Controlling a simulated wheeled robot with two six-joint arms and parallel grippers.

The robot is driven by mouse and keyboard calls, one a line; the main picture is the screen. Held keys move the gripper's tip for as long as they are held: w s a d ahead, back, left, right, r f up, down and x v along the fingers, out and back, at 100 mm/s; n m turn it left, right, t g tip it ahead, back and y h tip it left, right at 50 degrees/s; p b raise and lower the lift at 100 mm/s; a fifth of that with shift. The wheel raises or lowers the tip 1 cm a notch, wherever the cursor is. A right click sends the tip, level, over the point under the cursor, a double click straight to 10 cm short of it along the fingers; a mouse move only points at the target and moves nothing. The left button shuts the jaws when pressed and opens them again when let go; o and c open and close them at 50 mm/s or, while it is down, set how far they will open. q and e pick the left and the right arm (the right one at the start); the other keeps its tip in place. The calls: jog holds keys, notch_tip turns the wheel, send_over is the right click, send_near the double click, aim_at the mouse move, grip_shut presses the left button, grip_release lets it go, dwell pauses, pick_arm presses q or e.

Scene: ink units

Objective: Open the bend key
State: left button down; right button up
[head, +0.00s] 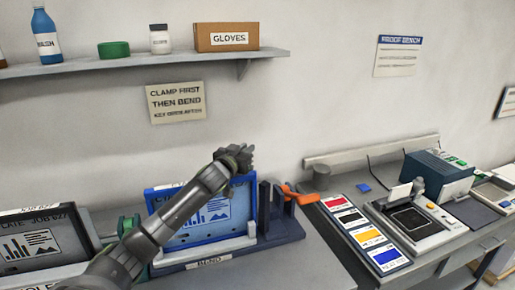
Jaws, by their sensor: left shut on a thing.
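My left gripper (238,157) is at the upper right corner of a blue-framed plate (190,238) printed with a bar chart. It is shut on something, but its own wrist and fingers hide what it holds. The plate stands upright in a dark blue holder (275,232) labelled BEND. An orange lever (299,196), possibly the bend key, sticks out to the right of the holder's dark uprights, apart from the gripper. My left arm crosses in front of the plate and covers part of it. My right gripper is not in view.
A second plate (30,245) stands at the left, beside a green part (128,222). A sign (176,102) reads CLAMP FIRST THEN BEND. Ink colour swatches (367,237) and a press device (420,224) lie to the right. A shelf (150,65) hangs above.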

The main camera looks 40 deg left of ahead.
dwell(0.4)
pick_arm(q)
jog(key=c, duration=1.4)
grip_release()
jog(key=shift+o, duration=0.2)
jog(key=shift+s, duration=0.1)
jog(key=shift+s+f, duration=0.1)
jog(key=shift+s, duration=0.15)
jog(key=b+v, duration=0.1)
jog(key=v, duration=1.5)
jog(key=shift+s+b, duration=0.35)
jog(key=shift+s, duration=0.05)
